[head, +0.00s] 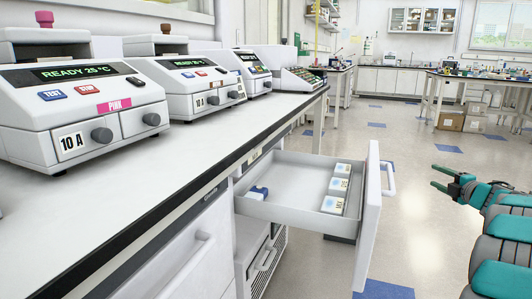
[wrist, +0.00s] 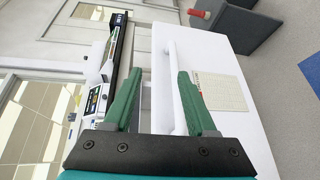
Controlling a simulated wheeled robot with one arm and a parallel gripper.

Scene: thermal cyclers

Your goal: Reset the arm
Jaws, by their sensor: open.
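My gripper (head: 435,176) is at the right of the head view, teal with dark fingers, pointing left. It is open and empty, held in the air apart from the open drawer (head: 290,178). In the wrist view my gripper (wrist: 159,72) shows both green fingers spread. A white bar handle (wrist: 178,85) on a white panel appears between and beyond them. In the head view the drawer's handle (head: 389,180) faces my gripper across a gap.
The drawer juts into the aisle, holding several small labelled boxes (head: 334,204) and a blue item (head: 258,193). Several thermal cyclers, including 10 A (head: 75,110), stand on the bench (head: 120,190) at left. The floor (head: 425,235) between drawer and arm is clear.

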